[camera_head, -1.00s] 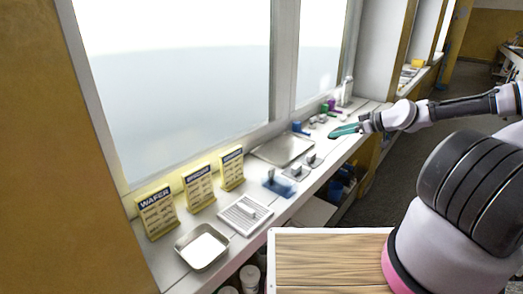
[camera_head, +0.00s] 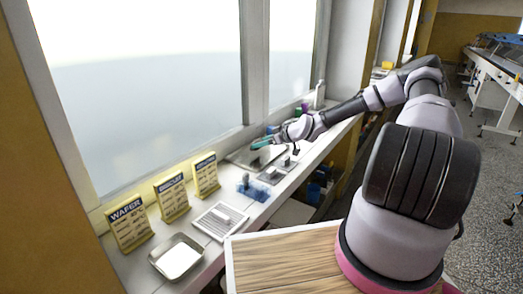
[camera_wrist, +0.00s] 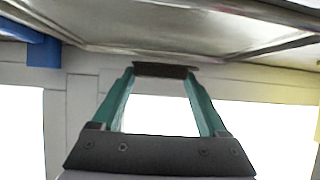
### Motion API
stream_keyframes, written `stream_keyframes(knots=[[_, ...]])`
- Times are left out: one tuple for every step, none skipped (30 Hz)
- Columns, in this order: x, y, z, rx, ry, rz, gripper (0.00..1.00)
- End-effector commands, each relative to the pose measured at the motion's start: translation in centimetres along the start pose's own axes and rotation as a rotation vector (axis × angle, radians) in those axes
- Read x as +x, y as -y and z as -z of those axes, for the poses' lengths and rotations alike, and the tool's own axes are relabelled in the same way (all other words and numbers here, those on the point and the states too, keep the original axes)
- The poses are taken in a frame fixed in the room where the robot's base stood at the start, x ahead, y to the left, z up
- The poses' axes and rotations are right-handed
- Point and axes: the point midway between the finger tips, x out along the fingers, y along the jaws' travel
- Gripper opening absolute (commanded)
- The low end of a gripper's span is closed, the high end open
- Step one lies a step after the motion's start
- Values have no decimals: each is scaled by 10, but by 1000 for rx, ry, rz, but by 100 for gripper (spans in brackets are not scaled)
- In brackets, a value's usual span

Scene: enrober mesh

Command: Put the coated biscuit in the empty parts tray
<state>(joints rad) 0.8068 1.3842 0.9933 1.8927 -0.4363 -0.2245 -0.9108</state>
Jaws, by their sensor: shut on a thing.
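My gripper (camera_wrist: 162,72) has teal fingers and is shut on a small dark flat piece, which looks like the coated biscuit (camera_wrist: 165,70). In the head view my gripper (camera_head: 262,143) is over the far part of the sill counter, above or beside a wide flat metal tray (camera_head: 240,157). My arm hides part of that tray, and its visible part looks bare. The tray also fills the upper part of the wrist view (camera_wrist: 200,30). The gap between biscuit and tray cannot be told.
A small metal dish with a white inside (camera_head: 178,258) and a white slatted rack (camera_head: 219,221) stand nearer. Yellow signs (camera_head: 171,197) line the window. A blue fixture (camera_head: 253,188) and small grey blocks (camera_head: 271,175) lie along the counter's front. Bottles stand farther back.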

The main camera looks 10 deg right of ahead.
Motion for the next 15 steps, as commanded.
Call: stream_keyframes(knots=[[4, 1, -8, 3, 1, 1, 45], [7, 1, -12, 4, 1, 1, 45], [10, 1, -18, 5, 1, 2, 45], [12, 1, -22, 4, 1, 2, 45], [13, 1, -25, 4, 1, 2, 45], [15, 1, -27, 2, 1, 1, 45], [15, 0, -28, 1, 1, 1, 45], [15, 0, -28, 0, 1, 0, 45], [15, 0, -27, 0, 1, 0, 45], [15, 0, -27, 0, 1, 0, 45], [15, 0, -27, 0, 1, 1, 45], [15, 0, -27, 0, 1, 1, 45], [15, 0, -27, 0, 1, 1, 45], [15, 0, -28, 0, 1, 1, 45], [15, 0, -28, 1, 1, 1, 45]])
